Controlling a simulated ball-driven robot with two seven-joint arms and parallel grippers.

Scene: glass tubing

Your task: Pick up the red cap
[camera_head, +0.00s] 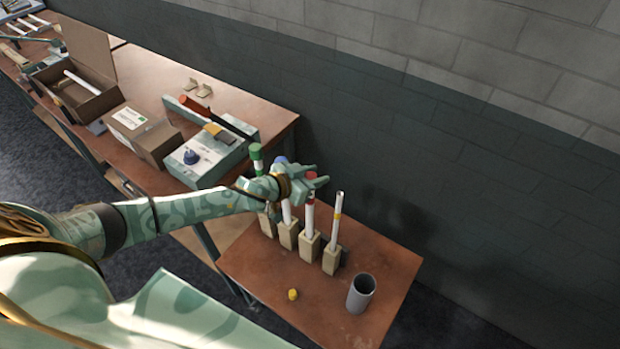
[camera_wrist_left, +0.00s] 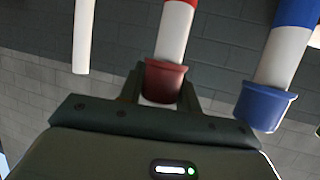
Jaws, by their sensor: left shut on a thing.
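The red cap (camera_head: 311,176) sits at the top of a white tube (camera_head: 309,218) standing in a wooden block (camera_head: 308,246) on the small brown table. My left gripper (camera_head: 317,179) reaches in from the left at cap height and is shut on the red cap. In the left wrist view, which appears upside down, the red cap (camera_wrist_left: 165,80) lies between the two fingers, against the white tube (camera_wrist_left: 173,33). I cannot tell whether the cap has shifted on the tube. My right gripper is not in view.
The blue cap (camera_wrist_left: 264,107) is close beside my gripper. A yellow cap (camera_head: 293,294) and a grey cup (camera_head: 361,293) are on the table's front half, otherwise mostly clear.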

